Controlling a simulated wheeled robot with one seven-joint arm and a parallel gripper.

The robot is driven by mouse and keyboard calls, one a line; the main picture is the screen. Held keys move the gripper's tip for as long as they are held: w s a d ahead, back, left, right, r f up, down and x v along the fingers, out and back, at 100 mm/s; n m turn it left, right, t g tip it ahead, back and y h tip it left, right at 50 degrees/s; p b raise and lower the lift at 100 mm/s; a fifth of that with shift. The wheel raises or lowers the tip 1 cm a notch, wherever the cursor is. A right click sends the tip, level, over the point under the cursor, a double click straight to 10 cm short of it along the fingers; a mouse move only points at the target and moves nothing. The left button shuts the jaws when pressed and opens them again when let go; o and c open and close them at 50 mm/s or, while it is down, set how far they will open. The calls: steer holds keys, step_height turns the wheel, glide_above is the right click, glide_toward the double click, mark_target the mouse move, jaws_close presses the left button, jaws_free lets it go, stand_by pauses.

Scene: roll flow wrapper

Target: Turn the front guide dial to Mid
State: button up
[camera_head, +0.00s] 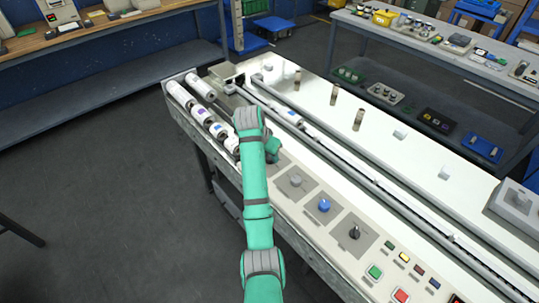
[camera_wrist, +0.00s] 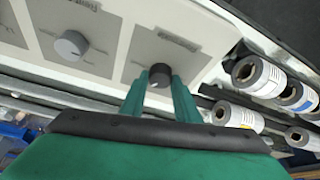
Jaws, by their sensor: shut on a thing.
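My gripper (camera_wrist: 160,82) is shut on a small dark dial (camera_wrist: 159,71) in the wrist view, with one green finger on each side of it. The dial sits on a grey square plate (camera_wrist: 178,56) with a printed label too blurred to read, so I cannot tell its name or setting. In the head view my gripper (camera_head: 273,150) is at the left end of the dial row and hides this dial. A grey dial (camera_head: 295,181) is beside it and also shows in the wrist view (camera_wrist: 71,45).
A blue dial (camera_head: 324,205) and a black dial (camera_head: 354,232) continue the row, then coloured buttons (camera_head: 375,271). White rolls (camera_head: 200,113) lie close beside my gripper, also in the wrist view (camera_wrist: 258,76). A long rail (camera_head: 350,165) runs behind the dials.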

steer(key=o, duration=1)
steer(key=shift+o, duration=0.2)
steer(key=v, duration=0.5)
steer(key=shift+s+a+r, duration=0.1)
steer(key=shift+r, duration=0.25)
steer(key=shift+v, duration=2.5)
